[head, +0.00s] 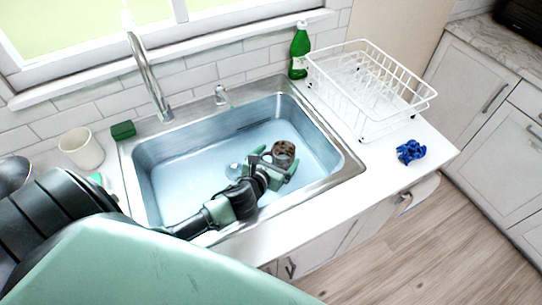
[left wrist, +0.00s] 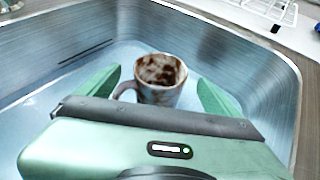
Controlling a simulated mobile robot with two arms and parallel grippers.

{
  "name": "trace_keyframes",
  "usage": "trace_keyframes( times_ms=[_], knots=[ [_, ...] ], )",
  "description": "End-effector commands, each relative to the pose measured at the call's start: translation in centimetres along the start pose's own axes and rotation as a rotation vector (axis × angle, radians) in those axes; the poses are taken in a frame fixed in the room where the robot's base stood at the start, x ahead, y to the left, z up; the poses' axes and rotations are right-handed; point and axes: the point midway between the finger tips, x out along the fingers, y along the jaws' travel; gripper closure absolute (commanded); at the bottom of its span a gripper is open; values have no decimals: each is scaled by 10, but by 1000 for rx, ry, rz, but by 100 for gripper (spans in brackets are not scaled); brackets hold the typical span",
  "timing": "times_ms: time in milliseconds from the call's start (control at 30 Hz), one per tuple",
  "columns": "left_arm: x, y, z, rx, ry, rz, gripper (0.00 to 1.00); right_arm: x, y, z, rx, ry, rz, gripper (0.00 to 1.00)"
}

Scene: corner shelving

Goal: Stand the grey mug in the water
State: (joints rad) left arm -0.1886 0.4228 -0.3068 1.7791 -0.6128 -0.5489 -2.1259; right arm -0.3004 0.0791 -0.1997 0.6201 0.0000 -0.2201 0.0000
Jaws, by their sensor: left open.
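The grey mug (head: 283,153) is upright inside the sink (head: 349,169), towards its right side. In the left wrist view the mug (left wrist: 160,78) has brown stains on its wall and a dark brown inside. Its handle points left. My left gripper (head: 277,170) is in the sink, just in front of the mug. Its green fingers are open, one on each side of the mug in the left wrist view (left wrist: 162,92), with gaps to it. Pale blue water covers the sink floor; whether the mug's base rests on the bottom is hard to tell. My right gripper is not in view.
A white dish rack (head: 375,110), a green bottle (head: 300,50) and a blue crumpled cloth (head: 411,151) are right of the sink. A white cup (head: 82,148) and green sponge (head: 123,130) are left. A tall faucet (head: 148,75) stands behind.

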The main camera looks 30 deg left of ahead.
Motion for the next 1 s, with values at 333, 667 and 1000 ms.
trace_keyframes(
  times_ms=[333,667,1000],
  knots=[
    [-57,0,0,2,-1,0,6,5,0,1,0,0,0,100],
    [-63,0,1,1,-1,0,6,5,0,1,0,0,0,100],
    [-64,0,2,1,-1,0,6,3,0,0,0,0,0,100]
  ],
)
